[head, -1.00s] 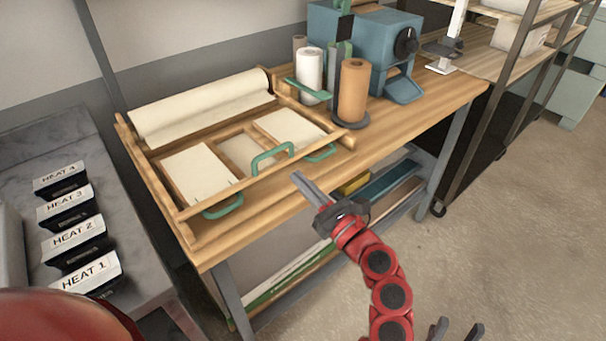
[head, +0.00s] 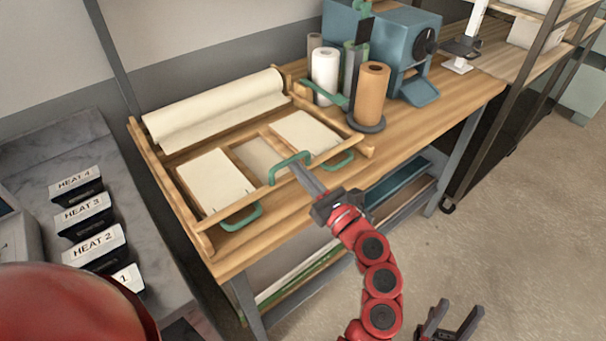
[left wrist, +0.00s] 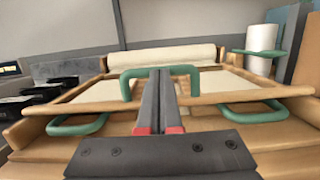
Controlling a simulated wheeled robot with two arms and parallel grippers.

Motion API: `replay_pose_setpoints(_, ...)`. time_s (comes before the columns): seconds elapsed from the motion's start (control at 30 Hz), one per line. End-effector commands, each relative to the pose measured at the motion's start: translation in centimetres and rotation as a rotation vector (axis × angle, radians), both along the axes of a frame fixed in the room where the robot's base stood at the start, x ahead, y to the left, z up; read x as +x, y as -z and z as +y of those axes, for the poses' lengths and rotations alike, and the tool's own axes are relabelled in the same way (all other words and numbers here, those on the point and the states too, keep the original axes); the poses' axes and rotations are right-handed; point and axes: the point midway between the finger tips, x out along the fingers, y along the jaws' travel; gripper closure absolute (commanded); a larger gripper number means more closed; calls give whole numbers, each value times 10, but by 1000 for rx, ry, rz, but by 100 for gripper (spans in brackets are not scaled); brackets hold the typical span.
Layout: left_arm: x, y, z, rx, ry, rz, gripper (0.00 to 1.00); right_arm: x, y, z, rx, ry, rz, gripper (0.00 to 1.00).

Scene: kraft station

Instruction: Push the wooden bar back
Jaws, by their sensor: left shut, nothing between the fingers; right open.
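The wooden bar (head: 268,192) runs across the front of the wooden tray frame on the bench, with a green handle (head: 290,166) standing up at its middle. The bar also shows in the left wrist view (left wrist: 235,95). My left gripper (head: 296,166) is shut and empty, its fingertips at the bar's middle by the handle. In the left wrist view the fingertips (left wrist: 160,73) overlap the middle of the handle; I cannot tell whether they touch it or the bar. My right gripper (head: 452,318) is open, low above the floor, away from the bench.
Behind the bar lie cream paper sheets (head: 213,180) and a long paper roll (head: 215,108). Upright rolls, including a brown one (head: 372,93), and a blue machine (head: 405,50) stand to the right. Heat-labelled blocks (head: 95,243) sit on the grey surface at left.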

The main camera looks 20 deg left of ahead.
Motion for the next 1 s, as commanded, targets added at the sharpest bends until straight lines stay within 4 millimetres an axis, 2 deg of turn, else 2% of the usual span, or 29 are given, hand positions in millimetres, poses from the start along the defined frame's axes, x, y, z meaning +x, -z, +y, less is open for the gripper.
replay_pose_setpoints(0.03,4,8,10,-4,-9,-4,100,0,15,0,0,0,1,50)
replay_pose_setpoints(0.2,30,12,53,-4,-13,-6,100,0,52,0,0,0,1,50)
replay_pose_setpoints(0.4,58,7,93,-2,-9,-3,100,0,76,0,0,0,1,50)
replay_pose_setpoints(0.6,70,1,107,2,-2,-3,100,0,81,0,0,0,0,50)
replay_pose_setpoints(1.0,70,1,107,2,-1,-3,100,0,81,0,0,0,0,50)
